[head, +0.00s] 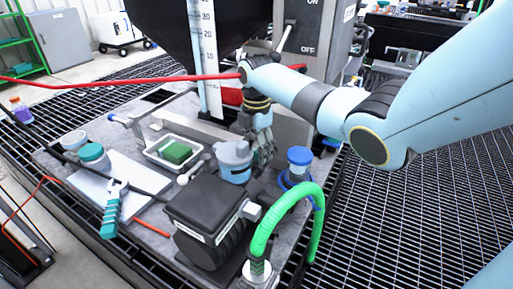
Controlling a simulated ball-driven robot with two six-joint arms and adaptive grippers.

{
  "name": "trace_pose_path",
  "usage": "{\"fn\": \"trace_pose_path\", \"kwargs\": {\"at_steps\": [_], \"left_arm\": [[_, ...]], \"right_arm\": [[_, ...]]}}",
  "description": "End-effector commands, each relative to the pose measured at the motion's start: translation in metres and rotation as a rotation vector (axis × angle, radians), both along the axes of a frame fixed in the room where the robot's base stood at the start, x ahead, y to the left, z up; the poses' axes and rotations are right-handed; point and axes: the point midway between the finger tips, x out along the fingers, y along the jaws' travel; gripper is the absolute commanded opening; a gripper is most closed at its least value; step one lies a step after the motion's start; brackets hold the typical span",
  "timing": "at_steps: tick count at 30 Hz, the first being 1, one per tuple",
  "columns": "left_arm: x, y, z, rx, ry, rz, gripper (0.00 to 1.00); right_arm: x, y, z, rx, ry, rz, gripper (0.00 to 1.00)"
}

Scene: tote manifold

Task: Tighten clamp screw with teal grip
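A hand tool with a teal grip (111,211) lies at the front left of the grey work surface, its metal head on a pale board. I cannot make out a clamp screw for certain. A metal bar with a T-shaped end and a blue tip (115,118) stands at the back left. My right gripper (264,158) points down behind the black box, close beside a blue-grey lidded container (234,160). Its fingers are small and dark, so I cannot tell whether they are open or touch the container. My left gripper is out of view.
A black box (208,206) and an arched green hose (284,208) stand at the front. A white tray with a green sponge (176,151) sits mid-left. A blue-capped bottle (299,160) is right of the gripper. A red hose (110,82) crosses the back.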

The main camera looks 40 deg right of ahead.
Motion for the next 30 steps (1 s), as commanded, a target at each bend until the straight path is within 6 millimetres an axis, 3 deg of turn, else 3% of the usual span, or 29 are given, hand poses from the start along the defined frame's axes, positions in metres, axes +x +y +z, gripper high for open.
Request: {"fn": "trace_pose_path", "kwargs": {"at_steps": [1, 8, 20, 30], "left_arm": [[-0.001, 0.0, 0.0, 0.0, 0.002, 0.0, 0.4], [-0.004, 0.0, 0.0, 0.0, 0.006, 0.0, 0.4], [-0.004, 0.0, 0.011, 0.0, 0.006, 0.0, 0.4], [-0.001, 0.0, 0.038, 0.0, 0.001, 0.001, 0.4]], "right_arm": [[0.0, 0.0, 0.0, 0.0, 0.0, 0.0, 0.48], [0.0, 0.0, 0.0, 0.0, 0.0, 0.0, 0.2], [0.0, 0.0, 0.003, 0.0, 0.002, -0.089, 0.2], [0.0, 0.0, 0.005, 0.001, 0.001, -0.364, 0.2]]}}
